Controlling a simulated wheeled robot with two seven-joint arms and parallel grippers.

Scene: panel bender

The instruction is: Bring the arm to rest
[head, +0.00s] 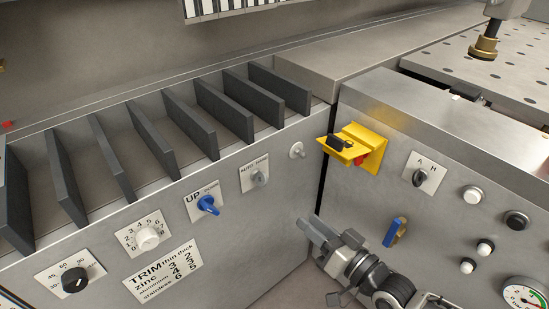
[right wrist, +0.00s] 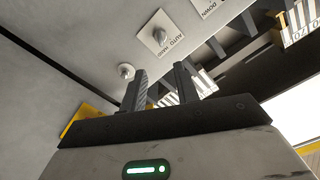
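My right gripper (head: 317,229) is in front of the machine, at the lower middle of the head view, with its arm coming in from the bottom right. In the right wrist view its two dark fingers (right wrist: 161,82) stand apart with nothing between them. It appears clear of the panels and their controls. A silver push knob (head: 297,150) and the AUTO/HAND switch (head: 260,178) are above it to the left; both also show in the right wrist view, the knob (right wrist: 126,71) and the switch (right wrist: 159,37). My left gripper is not in view.
A yellow bracket (head: 368,147) with a black handle juts from the right panel. A blue-and-brass lever (head: 395,232) is just right of my gripper. The left panel has a blue UP/DOWN switch (head: 208,204) and several dials. A slotted tray with dark dividers (head: 155,141) lies behind.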

